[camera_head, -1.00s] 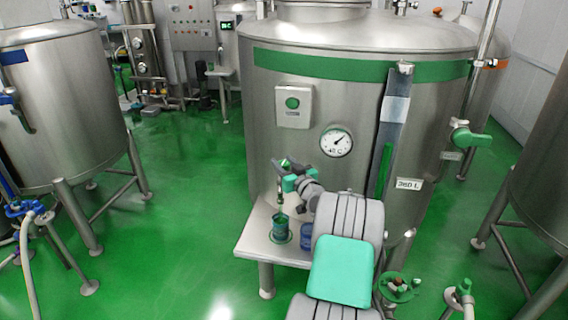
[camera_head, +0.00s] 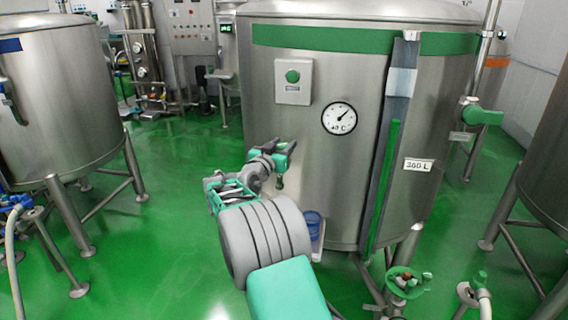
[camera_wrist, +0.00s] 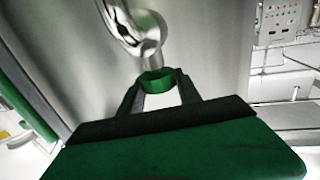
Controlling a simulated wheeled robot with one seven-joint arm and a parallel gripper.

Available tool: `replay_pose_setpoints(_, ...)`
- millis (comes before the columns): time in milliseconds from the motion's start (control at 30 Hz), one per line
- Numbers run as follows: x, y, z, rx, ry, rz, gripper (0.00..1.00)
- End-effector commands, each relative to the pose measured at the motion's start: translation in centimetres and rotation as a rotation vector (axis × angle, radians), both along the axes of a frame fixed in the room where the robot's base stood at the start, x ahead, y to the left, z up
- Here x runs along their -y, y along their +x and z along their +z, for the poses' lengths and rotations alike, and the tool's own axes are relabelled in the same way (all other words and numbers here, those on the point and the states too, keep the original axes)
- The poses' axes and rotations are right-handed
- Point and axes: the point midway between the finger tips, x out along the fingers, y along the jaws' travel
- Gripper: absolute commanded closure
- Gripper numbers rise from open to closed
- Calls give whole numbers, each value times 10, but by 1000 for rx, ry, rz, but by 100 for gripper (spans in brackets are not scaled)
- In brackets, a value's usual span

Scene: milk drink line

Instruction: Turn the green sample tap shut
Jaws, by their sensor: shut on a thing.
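The green sample tap (camera_wrist: 157,82) shows in the wrist view as a green piece at the end of a curved metal pipe. My gripper (camera_wrist: 160,88) has its two dark fingers on either side of it and is shut on it. In the head view my gripper (camera_head: 285,152) is close to the front wall of the large steel tank (camera_head: 340,85). A small dark green end hangs just below it. The tap's body is mostly hidden there by my gripper and wrist, so its turn angle cannot be told.
A round dial (camera_head: 339,118) and a green-button box (camera_head: 293,82) are on the tank. A green-handled valve (camera_head: 482,116) is at right.

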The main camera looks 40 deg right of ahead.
Motion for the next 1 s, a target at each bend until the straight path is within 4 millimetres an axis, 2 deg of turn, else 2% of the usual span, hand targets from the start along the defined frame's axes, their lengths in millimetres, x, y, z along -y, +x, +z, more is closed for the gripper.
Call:
replay_pose_setpoints(33, -3, 5, -11, 4, 1, -33, 100)
replay_pose_setpoints(300, -1, 4, -2, -1, 4, -263, 100)
replay_pose_setpoints(500, 0, 3, -1, -5, 5, -368, 100)
replay_pose_setpoints(1000, 2, 1, -1, -3, 3, -465, 100)
